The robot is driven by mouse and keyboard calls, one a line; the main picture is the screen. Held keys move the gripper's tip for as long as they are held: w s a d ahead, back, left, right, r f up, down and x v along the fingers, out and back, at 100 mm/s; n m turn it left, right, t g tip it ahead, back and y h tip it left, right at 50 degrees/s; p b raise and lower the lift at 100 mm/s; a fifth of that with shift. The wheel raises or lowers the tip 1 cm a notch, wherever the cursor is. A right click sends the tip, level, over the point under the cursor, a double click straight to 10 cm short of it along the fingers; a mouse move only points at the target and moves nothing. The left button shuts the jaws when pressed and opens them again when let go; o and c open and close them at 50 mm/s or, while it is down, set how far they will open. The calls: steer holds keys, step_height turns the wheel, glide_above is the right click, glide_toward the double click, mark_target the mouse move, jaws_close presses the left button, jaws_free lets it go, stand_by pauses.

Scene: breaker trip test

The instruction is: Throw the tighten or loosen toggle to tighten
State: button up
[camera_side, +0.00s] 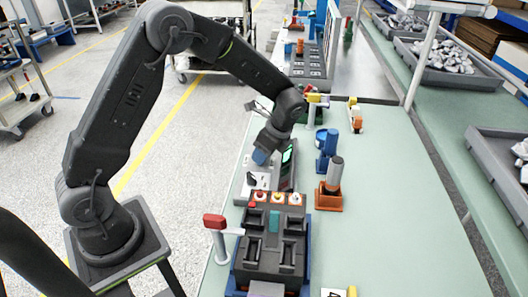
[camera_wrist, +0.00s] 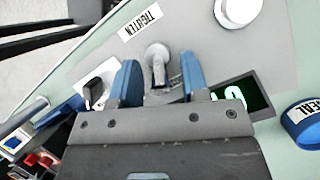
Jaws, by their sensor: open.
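The toggle (camera_wrist: 157,66) is a small silver lever on a round collar, set in a light grey panel (camera_wrist: 205,50). A white label reading TIGHTEN (camera_wrist: 141,24) lies above and left of it in the wrist view. The lever points down the picture, away from that label. My gripper (camera_wrist: 160,78) is open, with one blue finger on each side of the lever; I cannot tell whether either touches it. In the side view my gripper (camera_side: 262,157) hangs low over the panel (camera_side: 262,178) and hides the toggle.
A green-lit display (camera_wrist: 242,97) sits right of the fingers, and a white round knob (camera_wrist: 238,10) is at the top. A black breaker unit (camera_side: 272,245) stands in front of the panel. A grey cylinder on an orange base (camera_side: 328,196) stands right. The bench's right side is clear.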

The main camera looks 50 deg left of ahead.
steer(key=shift+c, duration=0.4)
jaws_close()
steer(key=shift+r, duration=0.1)
steer(key=t+h, duration=0.1)
steer(key=s+a+t+h, duration=0.1)
steer(key=t+h, duration=0.1)
steer(key=shift+r, duration=0.15)
steer(key=shift+s+a+f+t+h, duration=0.1)
steer(key=shift+s+a+t+h, duration=0.1)
steer(key=shift+t+h, duration=0.4)
steer(key=shift+s+a+f+t+h, duration=0.1)
steer(key=shift+s+t+h, duration=0.05)
steer(key=shift+t+h, duration=0.45)
steer(key=shift+s+a+t+h, duration=0.1)
steer(key=shift+s+t+h, duration=0.1)
steer(key=shift+t+h, duration=0.4)
steer(key=shift+s+t+h, duration=0.1)
steer(key=shift+t+h, duration=0.2)
steer(key=shift+o, duration=0.4)
jaws_free()
steer(key=shift+a, duration=0.15)
